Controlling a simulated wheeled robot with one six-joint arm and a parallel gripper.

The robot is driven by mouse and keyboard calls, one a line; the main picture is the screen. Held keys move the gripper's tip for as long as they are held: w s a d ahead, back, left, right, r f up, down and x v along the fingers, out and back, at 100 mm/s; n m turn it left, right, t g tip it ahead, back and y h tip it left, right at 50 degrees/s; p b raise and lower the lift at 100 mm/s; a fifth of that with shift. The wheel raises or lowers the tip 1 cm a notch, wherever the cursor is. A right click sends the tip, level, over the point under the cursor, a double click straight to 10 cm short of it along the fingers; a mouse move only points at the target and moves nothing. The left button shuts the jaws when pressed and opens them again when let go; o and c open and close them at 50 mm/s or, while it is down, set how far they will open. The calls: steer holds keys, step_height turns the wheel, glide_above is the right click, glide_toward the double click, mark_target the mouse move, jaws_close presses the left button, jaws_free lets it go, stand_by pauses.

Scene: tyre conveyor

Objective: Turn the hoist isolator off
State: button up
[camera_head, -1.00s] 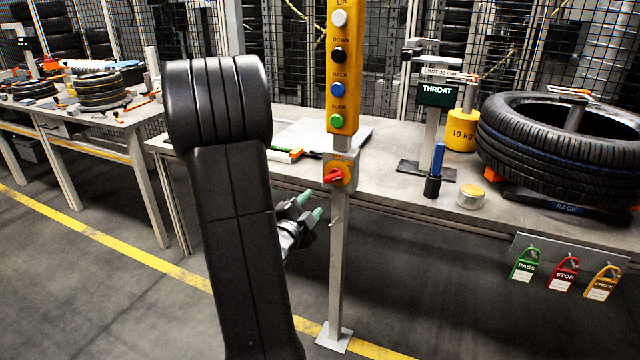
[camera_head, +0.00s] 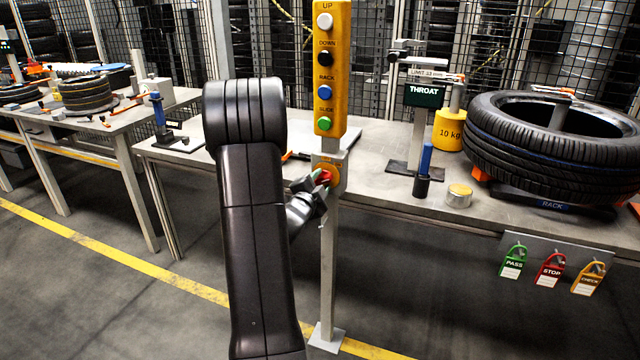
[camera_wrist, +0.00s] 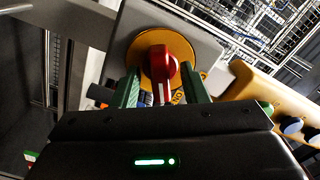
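The hoist isolator is a red rotary handle (camera_wrist: 164,68) on a round yellow plate (camera_wrist: 136,50), mounted on a grey post under the yellow button box (camera_head: 333,75). In the head view the red handle (camera_head: 325,177) is partly hidden by my gripper (camera_head: 318,178). In the wrist view my gripper (camera_wrist: 161,86) has its two green fingertips apart, one on each side of the red handle. The handle's white mark points down toward the gripper body. A gap shows left of the handle; whether the right fingertip touches it I cannot tell.
The post stands in front of a grey workbench (camera_head: 385,190). On the bench are a tyre (camera_head: 560,160), a yellow 10 kg weight (camera_head: 449,130) and a THROAT gauge (camera_head: 424,94). PASS, STOP and CHECK tags (camera_head: 549,270) hang at its front edge. Floor in front is clear.

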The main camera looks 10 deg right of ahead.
jaws_close()
steer(key=shift+n, duration=0.3)
steer(key=n, duration=0.5)
steer(key=shift+b, duration=0.35)
steer(key=n+p, duration=0.1)
steer(key=n, duration=0.5)
steer(key=shift+n, duration=0.3)
jaws_free()
